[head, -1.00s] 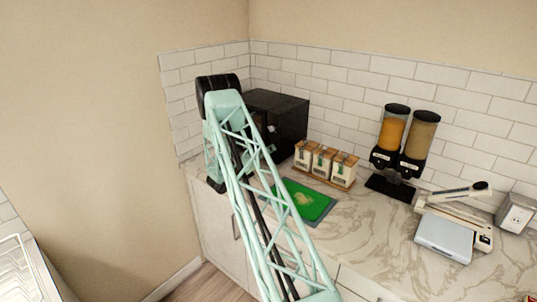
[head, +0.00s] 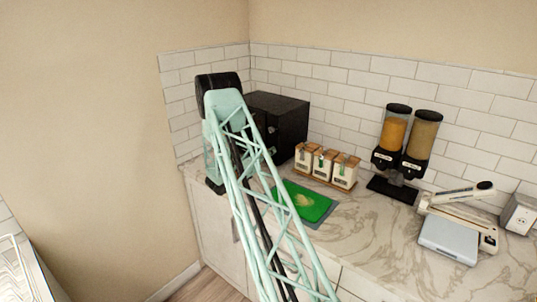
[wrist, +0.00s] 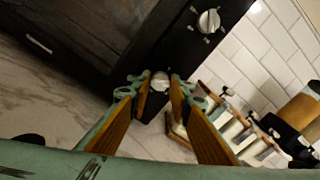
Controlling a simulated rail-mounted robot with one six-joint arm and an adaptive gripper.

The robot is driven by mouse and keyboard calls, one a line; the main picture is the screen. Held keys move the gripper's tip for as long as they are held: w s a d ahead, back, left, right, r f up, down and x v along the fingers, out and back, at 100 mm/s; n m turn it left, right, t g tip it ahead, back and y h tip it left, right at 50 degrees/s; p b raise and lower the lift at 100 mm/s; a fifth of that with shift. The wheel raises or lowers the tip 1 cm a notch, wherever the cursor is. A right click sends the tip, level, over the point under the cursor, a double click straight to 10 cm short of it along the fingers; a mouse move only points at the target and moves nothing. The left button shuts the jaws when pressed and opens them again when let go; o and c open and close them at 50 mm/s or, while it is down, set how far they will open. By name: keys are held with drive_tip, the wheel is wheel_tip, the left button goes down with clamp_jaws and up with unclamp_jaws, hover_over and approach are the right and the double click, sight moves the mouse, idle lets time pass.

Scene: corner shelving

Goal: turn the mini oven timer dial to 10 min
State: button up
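The mini oven (head: 282,119) is a black box in the back corner of the counter, partly hidden behind my arm in the head view. In the wrist view its dark front (wrist: 172,40) runs diagonally, with a glass door at left. A silver dial (wrist: 209,21) sits high on the control strip. A second pale dial (wrist: 160,79) is lower on the strip, between my fingertips. My gripper (wrist: 159,88) is open, one finger on each side of that lower dial; I cannot tell whether they touch it. The dial markings are not readable. In the head view the gripper is hidden.
A green cutting board (head: 308,203) lies in front of the oven. Several wood-lidded canisters (head: 325,163) stand just right of it. Twin food dispensers (head: 402,148) and a pale grey scale (head: 449,240) are farther right. Tiled walls close the corner.

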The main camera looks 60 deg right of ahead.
drive_tip(key=o, duration=0.4)
drive_tip(key=shift+c, duration=0.2)
drive_tip(key=shift+a, duration=0.2)
drive_tip(key=a, duration=1.1)
drive_tip(key=shift+w+a, duration=0.3)
drive_tip(key=shift+w, duration=0.05)
drive_tip(key=shift+w+a+f+b, duration=0.1)
drive_tip(key=shift+f+b, duration=0.1)
drive_tip(key=shift+b, duration=0.85)
